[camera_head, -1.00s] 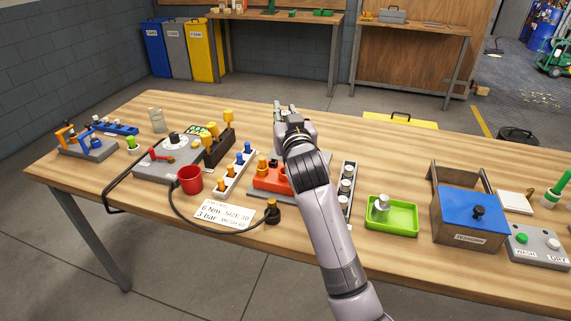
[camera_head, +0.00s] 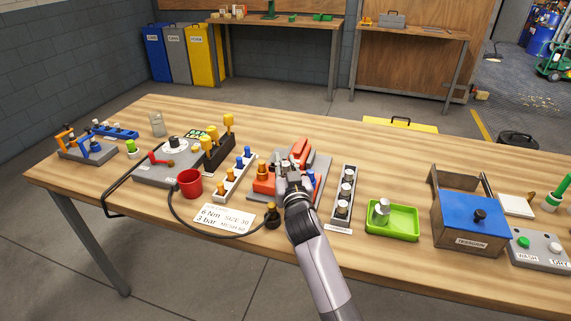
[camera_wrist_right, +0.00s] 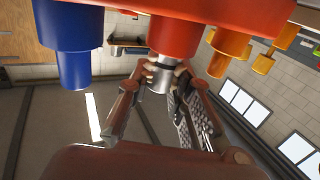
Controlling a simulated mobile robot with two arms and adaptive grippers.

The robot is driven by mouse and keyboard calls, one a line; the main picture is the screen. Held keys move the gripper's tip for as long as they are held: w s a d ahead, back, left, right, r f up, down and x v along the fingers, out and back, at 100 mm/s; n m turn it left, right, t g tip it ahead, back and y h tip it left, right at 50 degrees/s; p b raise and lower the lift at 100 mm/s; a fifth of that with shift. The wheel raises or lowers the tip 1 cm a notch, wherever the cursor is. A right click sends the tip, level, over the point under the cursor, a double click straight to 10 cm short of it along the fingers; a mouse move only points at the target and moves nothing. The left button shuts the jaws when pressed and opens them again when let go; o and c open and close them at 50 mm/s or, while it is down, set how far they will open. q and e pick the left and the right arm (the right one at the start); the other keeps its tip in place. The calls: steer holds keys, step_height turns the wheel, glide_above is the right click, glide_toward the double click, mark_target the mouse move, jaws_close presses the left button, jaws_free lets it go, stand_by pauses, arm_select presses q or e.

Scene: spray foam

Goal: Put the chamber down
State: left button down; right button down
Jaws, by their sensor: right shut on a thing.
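My right gripper (camera_head: 286,168) is over the middle of the table, at the red block fixture (camera_head: 265,183) on its grey base. In the right wrist view, its fingers (camera_wrist_right: 165,75) are shut on a small silver cylinder (camera_wrist_right: 158,80), which appears to be the chamber. The cylinder lines up with a red round part (camera_wrist_right: 173,36); I cannot tell whether they are joined or only touching. A blue stepped part (camera_wrist_right: 72,45) and orange parts (camera_wrist_right: 230,45) flank it. In the head view the gripper hides most of the cylinder. My left gripper is not in view.
A rack of silver cylinders (camera_head: 334,222) stands right of the fixture, then a green tray (camera_head: 403,230) with a metal piece. A rack of blue and orange pegs (camera_head: 226,193) and a red cup (camera_head: 190,183) stand left. A black-ended hose (camera_head: 272,215) lies in front.

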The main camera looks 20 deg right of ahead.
steer(key=shift+f, duration=0.1)
steer(key=c, duration=1.4)
jaws_free()
steer(key=shift+c, duration=0.2)
